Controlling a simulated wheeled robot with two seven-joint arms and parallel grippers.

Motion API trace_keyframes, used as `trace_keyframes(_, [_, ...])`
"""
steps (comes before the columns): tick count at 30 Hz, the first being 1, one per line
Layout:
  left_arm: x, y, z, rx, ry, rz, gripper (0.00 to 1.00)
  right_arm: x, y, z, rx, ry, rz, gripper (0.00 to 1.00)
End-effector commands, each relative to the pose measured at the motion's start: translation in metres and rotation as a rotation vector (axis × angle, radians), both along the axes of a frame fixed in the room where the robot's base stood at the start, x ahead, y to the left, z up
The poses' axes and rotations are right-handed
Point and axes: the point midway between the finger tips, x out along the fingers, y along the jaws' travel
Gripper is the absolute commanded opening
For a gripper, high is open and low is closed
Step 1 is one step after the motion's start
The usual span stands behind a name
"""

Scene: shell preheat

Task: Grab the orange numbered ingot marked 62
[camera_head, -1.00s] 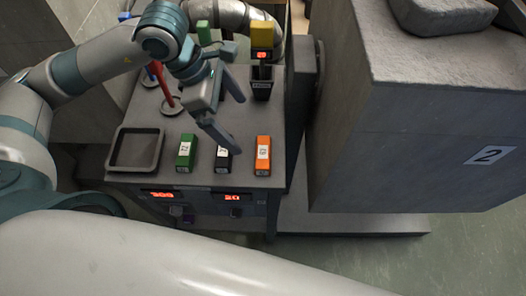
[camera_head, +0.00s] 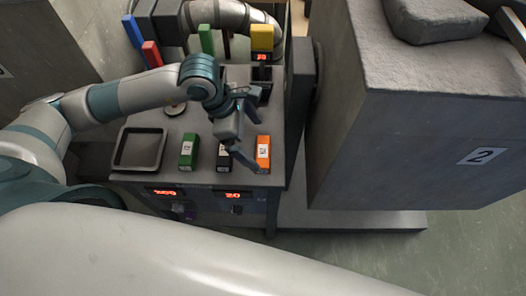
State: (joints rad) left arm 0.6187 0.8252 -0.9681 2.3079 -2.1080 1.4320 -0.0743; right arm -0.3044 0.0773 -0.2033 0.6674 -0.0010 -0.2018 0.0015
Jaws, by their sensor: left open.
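The orange ingot (camera_head: 264,158) lies at the right front of the grey bench top. It carries a white label whose digits are too small to read. A black ingot (camera_head: 223,161) and a green ingot (camera_head: 188,152), each with a white label, lie to its left. My left gripper (camera_head: 260,147) is open over the orange ingot, with one finger towards its front and the other behind it. The front finger hides part of the orange ingot and some of the black one. I cannot tell its exact height. My right gripper is out of view.
A shallow dark tray (camera_head: 119,150) sits at the bench's left front. A yellow block (camera_head: 262,37) with a red display stands at the back. A large grey block marked 2 (camera_head: 420,110) stands close on the right. Red digital displays (camera_head: 165,192) are on the bench front.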

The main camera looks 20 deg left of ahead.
Motion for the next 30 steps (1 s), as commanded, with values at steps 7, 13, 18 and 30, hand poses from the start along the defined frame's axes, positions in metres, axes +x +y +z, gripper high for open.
trace_keyframes(7, [0.0, -0.004, -0.005, 0.0, 0.001, 0.001, 1.0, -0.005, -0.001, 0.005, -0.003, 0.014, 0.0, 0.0])
trace_keyframes(13, [-0.002, -0.015, -0.021, 0.0, 0.004, -0.001, 1.0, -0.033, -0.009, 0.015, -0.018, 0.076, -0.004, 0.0])
trace_keyframes(18, [0.0, -0.021, -0.041, -0.001, 0.003, 0.001, 1.0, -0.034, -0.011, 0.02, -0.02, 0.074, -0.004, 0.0])
trace_keyframes(30, [0.001, -0.023, -0.047, 0.0, 0.0, 0.0, 1.0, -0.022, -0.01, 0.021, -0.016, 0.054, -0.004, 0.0])
